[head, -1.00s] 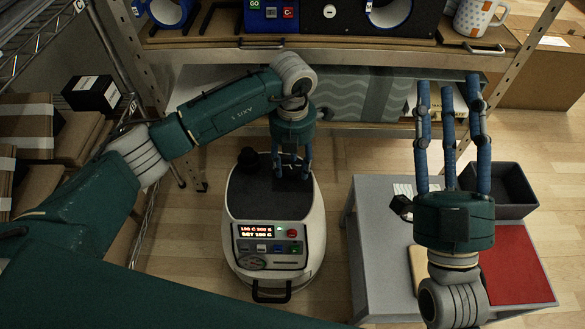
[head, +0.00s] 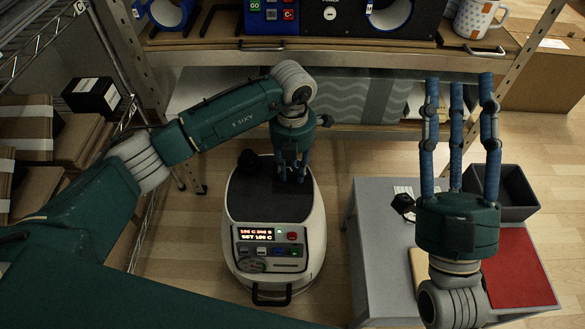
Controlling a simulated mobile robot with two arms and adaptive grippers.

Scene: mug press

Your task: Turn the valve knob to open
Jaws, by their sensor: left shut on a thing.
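A rounded white machine (head: 314,235) with a dark top stands on the floor at the centre of the head view. Its front panel has a lit red display (head: 256,234) and several buttons. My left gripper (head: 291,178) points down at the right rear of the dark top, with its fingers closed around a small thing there. That thing, seemingly the valve knob, is hidden by the fingers. A black round cap (head: 247,160) stands to the left of the fingers, apart from them. My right gripper (head: 459,80) is open and empty, fingers spread and pointing away above the grey table.
The grey table (head: 378,240) at right holds a dark bin (head: 515,212) and a red mat (head: 515,265). A shelf (head: 230,43) behind carries a mug (head: 478,18) and devices. Boxes (head: 25,125) fill a rack at left. Floor is clear between machine and table.

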